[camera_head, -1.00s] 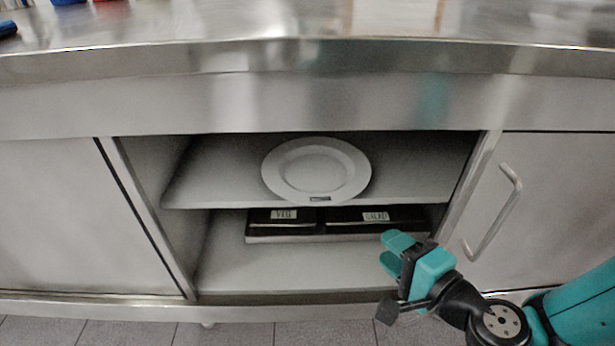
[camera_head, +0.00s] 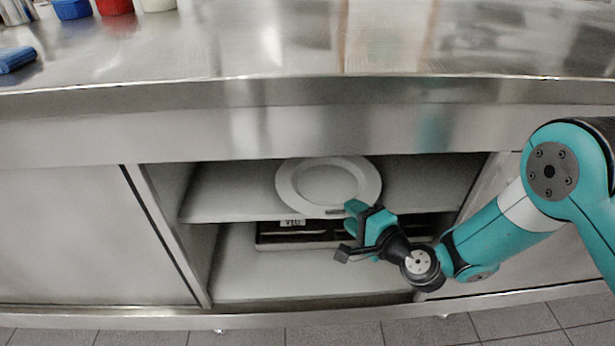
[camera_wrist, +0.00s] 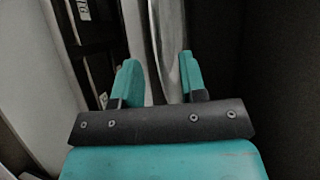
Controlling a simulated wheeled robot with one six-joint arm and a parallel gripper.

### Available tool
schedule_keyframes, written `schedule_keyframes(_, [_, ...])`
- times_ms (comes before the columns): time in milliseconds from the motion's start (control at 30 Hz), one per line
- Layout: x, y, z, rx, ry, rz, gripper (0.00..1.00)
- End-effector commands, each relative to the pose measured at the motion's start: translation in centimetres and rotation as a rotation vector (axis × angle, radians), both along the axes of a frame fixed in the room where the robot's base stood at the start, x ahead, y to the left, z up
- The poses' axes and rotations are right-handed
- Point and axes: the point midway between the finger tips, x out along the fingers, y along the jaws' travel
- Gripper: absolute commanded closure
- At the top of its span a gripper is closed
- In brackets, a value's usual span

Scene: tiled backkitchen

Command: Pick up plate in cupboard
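A white round plate (camera_head: 291,188) lies on the upper shelf of the open cupboard, its near rim at the shelf's front edge. My gripper (camera_head: 352,216) is at the plate's near right rim, in front of the shelf. In the wrist view my gripper (camera_wrist: 160,78) is open, with a clear gap between its two teal fingers. A pale, curved edge, which looks like the plate's rim (camera_wrist: 170,45), shows in line with the gap. I cannot tell whether a finger touches it.
The upper shelf (camera_head: 225,200) has free room left of the plate. Dark labelled trays (camera_head: 290,238) sit on the lower shelf, partly hidden by my arm. A steel counter (camera_head: 300,45) overhangs above, and a closed panel (camera_head: 80,230) is at left.

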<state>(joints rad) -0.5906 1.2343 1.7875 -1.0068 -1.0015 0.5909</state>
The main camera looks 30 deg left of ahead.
Motion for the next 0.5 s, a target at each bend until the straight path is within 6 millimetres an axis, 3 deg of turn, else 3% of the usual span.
schedule_keyframes(267, [0.22,0.03,-0.10,0.000,0.000,-0.005,0.64])
schedule_keyframes(400, [0.19,0.08,-0.10,0.000,0.000,-0.004,0.96])
schedule_keyframes(500, [0.18,0.08,-0.10,0.000,0.000,-0.004,1.00])
